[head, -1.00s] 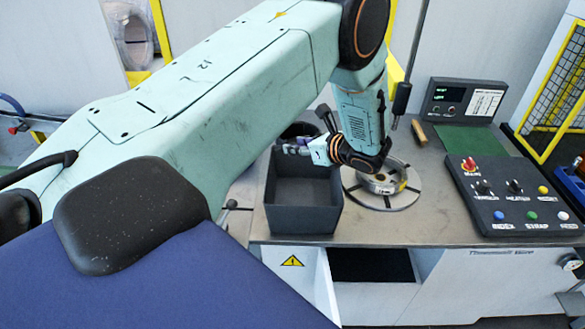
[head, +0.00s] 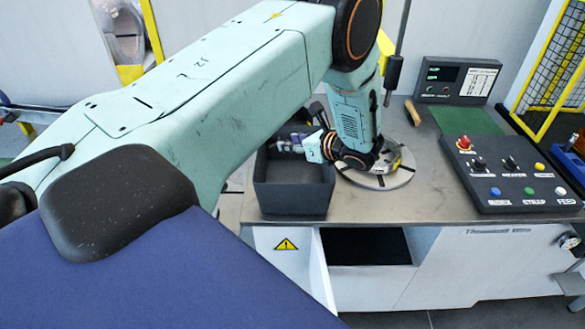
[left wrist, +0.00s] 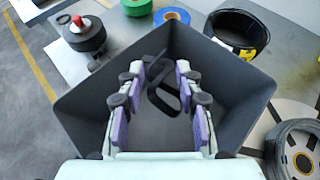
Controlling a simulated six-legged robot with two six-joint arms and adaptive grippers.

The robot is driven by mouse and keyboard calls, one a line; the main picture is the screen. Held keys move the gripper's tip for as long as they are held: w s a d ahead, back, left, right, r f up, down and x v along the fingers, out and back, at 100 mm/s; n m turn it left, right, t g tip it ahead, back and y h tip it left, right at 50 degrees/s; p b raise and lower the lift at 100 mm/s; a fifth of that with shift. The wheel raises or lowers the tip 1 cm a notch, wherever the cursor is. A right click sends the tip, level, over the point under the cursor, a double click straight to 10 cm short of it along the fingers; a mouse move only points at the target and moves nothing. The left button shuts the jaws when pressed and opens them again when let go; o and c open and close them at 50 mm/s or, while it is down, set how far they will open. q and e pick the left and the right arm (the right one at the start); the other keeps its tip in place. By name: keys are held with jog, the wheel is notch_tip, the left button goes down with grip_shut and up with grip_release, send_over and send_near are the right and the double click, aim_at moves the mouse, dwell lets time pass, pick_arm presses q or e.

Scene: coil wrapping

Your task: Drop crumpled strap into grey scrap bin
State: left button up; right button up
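The grey scrap bin (head: 292,200) is an open-topped dark grey box at the front left of the worktop. My left gripper (head: 284,144) reaches over its opening from the right. In the left wrist view the gripper (left wrist: 160,72) points down into the bin (left wrist: 238,92), its purple-padded fingers apart with a clear gap. The crumpled strap (left wrist: 160,88), a black looped band, shows between and beyond the fingers, inside the bin's outline. It does not look pinched; I cannot tell whether it rests on the bin floor. My right gripper is out of view.
A round turntable (head: 378,180) with a coil (left wrist: 304,150) stands close right of the bin. A button panel (head: 510,172) and a display box (head: 457,80) are further right. A black round tub (left wrist: 240,30) and coloured tape rolls (left wrist: 172,16) stand beyond the bin.

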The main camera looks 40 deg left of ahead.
pick_arm(q)
jog(key=o, duration=0.3)
jog(key=shift+s+a, duration=0.1)
jog(key=shift+a, duration=0.2)
jog(key=shift+o, duration=1.3)
jog(key=shift+d, duration=0.25)
jog(key=shift+d+r, duration=0.1)
jog(key=shift+d+r, duration=0.2)
jog(key=shift+d, duration=0.15)
jog(key=w+v, duration=0.1)
jog(key=v, duration=0.9)
jog(key=shift+s+d, duration=0.35)
jog(key=shift+s, duration=0.1)
jog(key=shift+d+r, duration=0.2)
